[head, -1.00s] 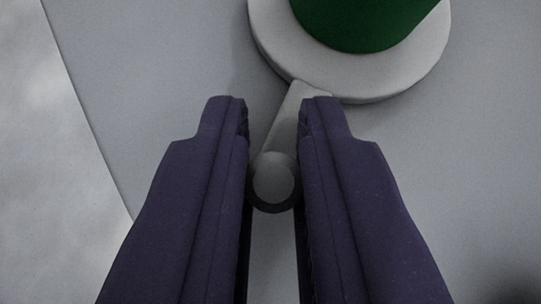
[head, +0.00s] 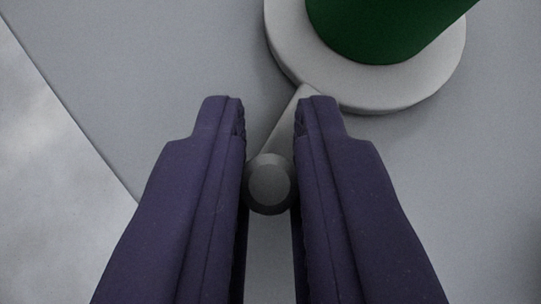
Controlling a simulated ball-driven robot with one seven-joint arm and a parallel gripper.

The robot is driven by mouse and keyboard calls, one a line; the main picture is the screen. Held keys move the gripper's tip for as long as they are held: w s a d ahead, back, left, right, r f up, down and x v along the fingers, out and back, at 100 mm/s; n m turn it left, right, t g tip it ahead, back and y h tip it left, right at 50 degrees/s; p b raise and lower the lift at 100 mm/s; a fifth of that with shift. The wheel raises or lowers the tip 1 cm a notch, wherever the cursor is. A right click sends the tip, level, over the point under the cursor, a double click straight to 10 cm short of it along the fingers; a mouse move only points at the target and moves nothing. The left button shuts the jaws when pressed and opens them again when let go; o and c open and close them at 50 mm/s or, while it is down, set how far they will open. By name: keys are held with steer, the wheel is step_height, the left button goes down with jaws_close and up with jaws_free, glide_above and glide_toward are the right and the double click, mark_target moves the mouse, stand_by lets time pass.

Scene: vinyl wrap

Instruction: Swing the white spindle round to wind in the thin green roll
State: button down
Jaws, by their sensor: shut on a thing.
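The green roll (head: 385,28) stands on a pale round disc (head: 430,88) at the top right, cut off by the frame's upper edge. A pale crank arm (head: 284,128) runs from the disc down and left to a round grey knob (head: 269,184), seen end-on. The disc, arm and knob look like the white spindle, rendered grey. My gripper (head: 270,115), with two dark purple fingers, is shut on the knob. The right fingertip hides part of the crank arm. I cannot see any loose end of the green material.
A flat grey surface (head: 170,70) lies under the spindle. Its straight edge runs diagonally at the left, with a lighter mottled area (head: 45,220) beyond. The surface around the disc looks clear.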

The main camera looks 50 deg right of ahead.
stand_by(0.4)
steer(key=c, duration=1.1)
jaws_free()
steer(key=shift+w, duration=0.1)
steer(key=p+v, duration=0.2)
steer(key=v, duration=0.5)
steer(key=shift+s+a+r, duration=0.2)
steer(key=shift+a+r, duration=0.05)
steer(key=shift+r, duration=0.05)
